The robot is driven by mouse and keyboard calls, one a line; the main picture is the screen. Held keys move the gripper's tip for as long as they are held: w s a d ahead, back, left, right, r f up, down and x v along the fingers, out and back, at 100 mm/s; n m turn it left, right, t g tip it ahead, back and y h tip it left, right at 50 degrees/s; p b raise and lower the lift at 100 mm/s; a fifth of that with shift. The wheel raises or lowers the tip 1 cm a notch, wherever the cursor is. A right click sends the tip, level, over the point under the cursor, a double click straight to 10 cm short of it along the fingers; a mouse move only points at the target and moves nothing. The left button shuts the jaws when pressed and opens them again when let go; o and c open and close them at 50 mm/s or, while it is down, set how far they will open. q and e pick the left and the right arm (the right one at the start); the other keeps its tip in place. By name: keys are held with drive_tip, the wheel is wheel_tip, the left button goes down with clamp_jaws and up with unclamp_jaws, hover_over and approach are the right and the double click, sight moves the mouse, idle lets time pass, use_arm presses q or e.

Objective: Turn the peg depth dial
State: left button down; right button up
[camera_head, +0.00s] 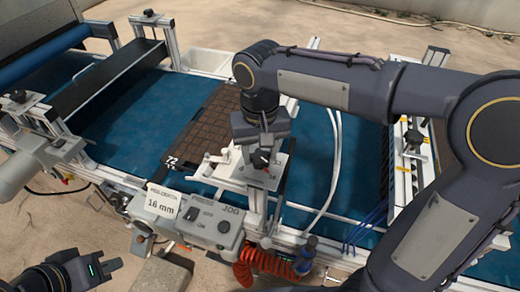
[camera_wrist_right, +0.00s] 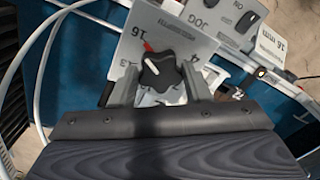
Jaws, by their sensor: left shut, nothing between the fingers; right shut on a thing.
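The peg depth dial is a black lobed knob (camera_wrist_right: 153,78) with a white pointer line, on a light scale plate (camera_wrist_right: 135,32) with a 16 and a 13 legible. A red mark shows at the knob's edge near the 16. My right gripper (camera_wrist_right: 160,66) is shut on the knob, one finger on each side. In the head view my right gripper (camera_head: 264,150) reaches down over the plate (camera_head: 268,180) and hides most of the dial. A card (camera_head: 162,201) reads "16 mm". My left gripper (camera_head: 112,266) is shut and empty at the bottom left.
A control box (camera_head: 214,222) with press and jog controls stands left of the dial. A dark seed tray (camera_head: 200,125) lies on the blue belt (camera_head: 120,115). White tubes (camera_head: 335,165) and a red coiled hose (camera_head: 262,268) run near my right arm.

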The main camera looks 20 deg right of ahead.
sight(261, 156)
idle(0.4)
drive_tip(key=o, duration=1)
wheel_tip(261, 156, up, 8)
drive_tip(key=shift+f, duration=0.1)
drive_tip(key=shift+d, duration=0.1)
drive_tip(key=s+d+f+t+y, duration=0.1)
drive_tip(key=s+d+f+t, duration=0.1)
drive_tip(key=s, duration=0.3)
drive_tip(key=s+d+f+t+y, duration=0.1)
drive_tip(key=s+d+f, duration=0.3)
drive_tip(key=s+f, duration=0.1)
drive_tip(key=s+d+f+m+t+y, duration=0.1)
drive_tip(key=s+d+f+t, duration=0.1)
drive_tip(key=s, duration=0.4)
drive_tip(key=shift+d+f+t+y, duration=0.15)
drive_tip(key=shift+d+f+y, duration=0.1)
drive_tip(key=shift+f, duration=0.4)
drive_tip(key=shift+d+f+t+y, duration=0.15)
drive_tip(key=shift+d+f, duration=0.1)
drive_tip(key=shift+f, duration=0.35)
